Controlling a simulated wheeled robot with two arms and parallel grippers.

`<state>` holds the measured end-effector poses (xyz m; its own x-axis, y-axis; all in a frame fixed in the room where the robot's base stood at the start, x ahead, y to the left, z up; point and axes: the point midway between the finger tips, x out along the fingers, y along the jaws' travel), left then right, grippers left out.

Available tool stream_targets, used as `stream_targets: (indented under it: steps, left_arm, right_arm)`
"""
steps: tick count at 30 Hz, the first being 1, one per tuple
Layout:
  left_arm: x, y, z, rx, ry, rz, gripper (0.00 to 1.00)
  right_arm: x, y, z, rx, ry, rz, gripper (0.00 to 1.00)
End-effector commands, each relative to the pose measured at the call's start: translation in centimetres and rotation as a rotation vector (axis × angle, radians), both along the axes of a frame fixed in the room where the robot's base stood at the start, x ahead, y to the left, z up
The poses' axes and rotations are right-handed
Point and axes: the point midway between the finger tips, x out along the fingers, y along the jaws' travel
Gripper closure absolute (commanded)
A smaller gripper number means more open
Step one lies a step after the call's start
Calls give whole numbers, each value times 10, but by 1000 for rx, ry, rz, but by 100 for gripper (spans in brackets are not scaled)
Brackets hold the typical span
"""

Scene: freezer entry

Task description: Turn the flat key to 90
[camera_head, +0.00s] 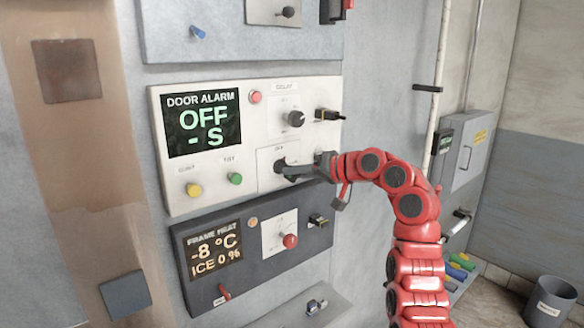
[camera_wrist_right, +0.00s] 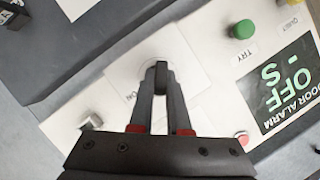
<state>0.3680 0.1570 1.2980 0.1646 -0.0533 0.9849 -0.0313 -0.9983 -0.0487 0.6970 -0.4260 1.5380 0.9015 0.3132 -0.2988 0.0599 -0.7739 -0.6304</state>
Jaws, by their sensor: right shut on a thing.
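The dark flat key (camera_head: 280,164) sits on a small white plate at the lower middle of the white door alarm panel (camera_head: 205,205). My right gripper (camera_head: 289,172) reaches in from the right and is shut on the key. In the right wrist view the two fingers (camera_wrist_right: 160,88) close on either side of the key (camera_wrist_right: 161,67), which hides part of its face. The exact angle of the key and its scale marks cannot be read. The alarm display (camera_head: 203,122) reads "OFF - S". My left gripper is not in view.
A black knob (camera_head: 296,119) sits above the key, with a red button (camera_head: 255,97) left of it. Yellow (camera_head: 193,190) and green (camera_head: 235,179) buttons are to the left. A dark frame heat panel (camera_head: 250,258) is just below. A bin (camera_head: 553,300) stands on the floor at right.

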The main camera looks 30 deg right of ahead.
Motion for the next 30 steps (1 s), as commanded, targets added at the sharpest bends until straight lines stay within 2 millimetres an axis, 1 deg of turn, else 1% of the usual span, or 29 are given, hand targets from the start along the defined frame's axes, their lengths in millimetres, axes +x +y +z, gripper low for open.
stream_targets:
  steps: [1, 3, 6, 9, 13, 14, 18, 19, 25, 26, 30]
  left_arm:
    - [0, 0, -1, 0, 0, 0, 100]
    - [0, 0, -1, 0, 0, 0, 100]
    - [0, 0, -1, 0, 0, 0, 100]
    - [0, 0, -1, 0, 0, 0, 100]
    - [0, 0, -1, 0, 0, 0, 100]
    - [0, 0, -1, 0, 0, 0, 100]
    - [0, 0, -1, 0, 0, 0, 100]
    - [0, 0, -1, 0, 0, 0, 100]
    - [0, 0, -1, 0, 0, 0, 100]
    - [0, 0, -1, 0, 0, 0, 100]
    - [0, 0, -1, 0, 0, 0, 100]
  right_arm:
    - [0, -2, -2, 127, 11, -2, 100]
    - [0, -2, -3, 317, 25, -2, 100]
    - [0, -2, -3, 555, 42, -2, 100]
    - [0, -1, -2, 741, 55, 1, 100]
    - [0, 0, -2, 900, 67, 2, 100]
    - [0, 0, -1, 890, 67, 1, 80]
    - [0, 0, -1, 883, 67, 0, 54]
    - [0, 0, -1, 882, 67, 1, 50]
    - [0, 0, -2, 880, 67, 0, 50]
    - [0, 0, -2, 880, 67, 0, 46]
    - [0, 0, -2, 878, 67, -1, 21]
